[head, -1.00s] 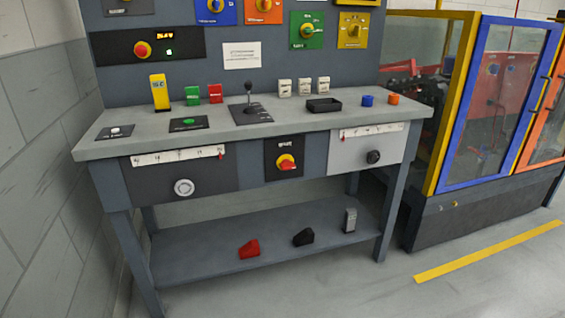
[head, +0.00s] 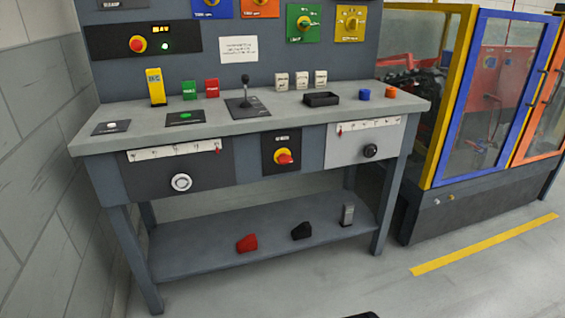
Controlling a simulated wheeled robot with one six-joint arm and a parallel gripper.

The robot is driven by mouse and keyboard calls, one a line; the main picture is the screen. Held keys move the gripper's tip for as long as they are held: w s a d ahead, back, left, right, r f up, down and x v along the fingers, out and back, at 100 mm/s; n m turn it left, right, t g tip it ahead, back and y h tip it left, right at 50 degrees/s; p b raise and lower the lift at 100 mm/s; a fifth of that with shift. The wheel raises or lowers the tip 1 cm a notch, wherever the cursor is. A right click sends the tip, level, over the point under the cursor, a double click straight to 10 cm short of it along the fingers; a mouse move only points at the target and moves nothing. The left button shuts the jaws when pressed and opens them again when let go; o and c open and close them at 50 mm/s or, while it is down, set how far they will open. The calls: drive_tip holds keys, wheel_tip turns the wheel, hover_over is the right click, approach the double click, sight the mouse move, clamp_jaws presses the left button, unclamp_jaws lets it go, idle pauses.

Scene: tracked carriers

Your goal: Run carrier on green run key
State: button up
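A green upright key (head: 189,91) stands on the bench top beside a red one (head: 212,88). Both bear lettering too small to read. In front of them a round green button (head: 185,116) sits on a black plate. Dark machinery (head: 405,84) shows behind the yellow-framed enclosure at the right; I cannot tell whether it is the carrier. My gripper is not clearly in view. Only a small dark edge shows at the bottom of the head view, and I cannot tell what it is.
The bench top (head: 330,113) also holds a yellow block (head: 155,87), a black joystick (head: 246,91), several white switches, a black tray (head: 321,99), and blue and orange caps. Panel knobs rise behind. The lower shelf (head: 195,262) holds red, black and grey pieces. Floor in front looks clear.

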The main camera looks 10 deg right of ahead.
clamp_jaws()
idle(1.1)
